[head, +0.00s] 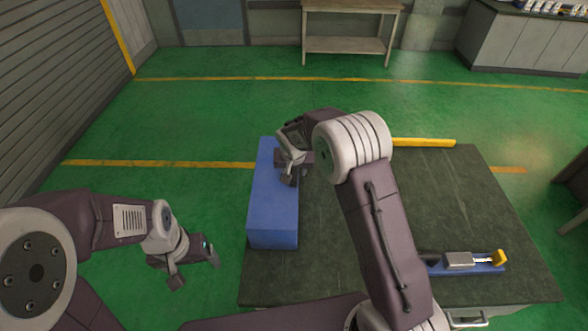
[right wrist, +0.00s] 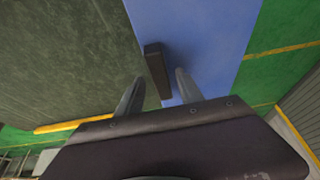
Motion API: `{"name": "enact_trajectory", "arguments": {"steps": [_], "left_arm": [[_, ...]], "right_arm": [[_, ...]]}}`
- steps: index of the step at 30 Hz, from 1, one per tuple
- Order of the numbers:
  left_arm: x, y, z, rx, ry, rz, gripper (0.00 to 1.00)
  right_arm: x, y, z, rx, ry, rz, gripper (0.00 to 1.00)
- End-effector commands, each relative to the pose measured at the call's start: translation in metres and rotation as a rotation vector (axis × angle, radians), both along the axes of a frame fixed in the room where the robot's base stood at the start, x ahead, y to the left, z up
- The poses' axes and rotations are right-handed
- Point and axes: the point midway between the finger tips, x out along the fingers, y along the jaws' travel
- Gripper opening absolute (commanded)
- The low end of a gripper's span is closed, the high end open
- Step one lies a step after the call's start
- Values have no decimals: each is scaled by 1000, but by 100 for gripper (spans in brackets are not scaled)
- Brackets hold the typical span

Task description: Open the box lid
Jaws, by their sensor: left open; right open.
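The blue box (head: 273,215) stands at the left edge of the dark table, and its flat blue top looks closed. My right gripper (head: 289,176) is over the box's far right part. In the right wrist view, a short dark handle (right wrist: 157,68) stands out at the edge of the blue box (right wrist: 205,38). The open fingers of my right gripper (right wrist: 160,92) point toward the handle, one to each side of it, and contact cannot be told. My left gripper (head: 194,268) is open and empty, left of the box and apart from it.
The dark table top (head: 450,205) is mostly clear. A blue fixture (head: 468,267) with a metal block and a yellow end lies at its front right. A yellow bar (head: 424,142) runs along the far edge. A wooden bench (head: 347,45) stands farther back.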

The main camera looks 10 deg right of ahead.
Motion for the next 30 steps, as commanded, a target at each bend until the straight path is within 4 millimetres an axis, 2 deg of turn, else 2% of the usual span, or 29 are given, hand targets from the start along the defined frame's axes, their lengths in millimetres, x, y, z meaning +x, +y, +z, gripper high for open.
{"name": "enact_trajectory", "arguments": {"steps": [7,8,12,30], "left_arm": [[0,0,0,0,0,0,82],[0,0,0,0,0,0,82],[0,0,0,0,0,0,82],[0,0,0,0,0,0,82]], "right_arm": [[1,0,-2,0,-1,0,44],[1,0,-2,0,-1,0,38],[1,0,-2,0,-1,0,0],[1,0,-1,0,0,0,0]]}}
